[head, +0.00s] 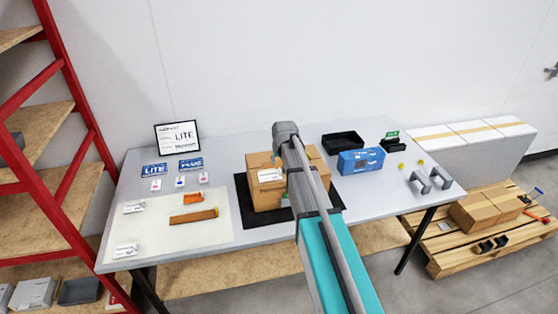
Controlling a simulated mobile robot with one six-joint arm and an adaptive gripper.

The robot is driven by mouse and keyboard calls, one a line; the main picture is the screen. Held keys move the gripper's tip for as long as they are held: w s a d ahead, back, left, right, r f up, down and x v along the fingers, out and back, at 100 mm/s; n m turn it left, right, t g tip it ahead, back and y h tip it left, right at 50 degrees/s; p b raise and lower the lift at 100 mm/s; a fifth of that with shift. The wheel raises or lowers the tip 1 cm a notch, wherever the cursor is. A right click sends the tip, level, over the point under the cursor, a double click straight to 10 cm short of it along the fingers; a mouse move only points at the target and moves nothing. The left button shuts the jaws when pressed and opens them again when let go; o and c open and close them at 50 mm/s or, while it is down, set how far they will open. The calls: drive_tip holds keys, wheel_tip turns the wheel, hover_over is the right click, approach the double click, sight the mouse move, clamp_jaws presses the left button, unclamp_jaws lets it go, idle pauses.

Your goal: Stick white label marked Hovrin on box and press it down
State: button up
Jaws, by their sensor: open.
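The cardboard box (268,200) stands on a black mat (246,222) in the middle of the table. A white label (270,175) shows on the box, left of my arm; its print is too small to read, and I cannot tell whether it is pressed flat. Two more white labels, one upper (134,206) and one lower (126,250), lie on the pale sheet at the left. My arm crosses in front of the box and hides its right part. My gripper's fingers cannot be made out.
A sign (177,137) reading LITE and Hovrin stands at the back left. Blue LITE (154,169) and PLUS (191,164) cards lie before it. A black tray (342,142), a blue pack (361,161) and grey brackets (420,183) are on the right. Red shelving (64,130) stands left.

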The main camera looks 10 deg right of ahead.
drive_tip(key=shift+r+p, duration=1.05)
drive_tip(key=shift+r, duration=0.2)
drive_tip(key=shift+c, duration=1.2)
drive_tip(key=shift+s, duration=0.35)
drive_tip(key=shift+c, duration=1.2)
drive_tip(key=s+a+g, duration=0.1)
drive_tip(key=s, duration=0.8)
drive_tip(key=s+a+f+g, duration=0.1)
drive_tip(key=s+a+g, duration=0.1)
drive_tip(key=s, duration=0.8)
drive_tip(key=s+a+g, duration=0.1)
drive_tip(key=s, duration=0.9)
drive_tip(key=shift+s+a+f, duration=0.15)
drive_tip(key=shift+a+f, duration=0.15)
drive_tip(key=shift+a, duration=0.05)
clamp_jaws()
drive_tip(key=shift+d, duration=0.1)
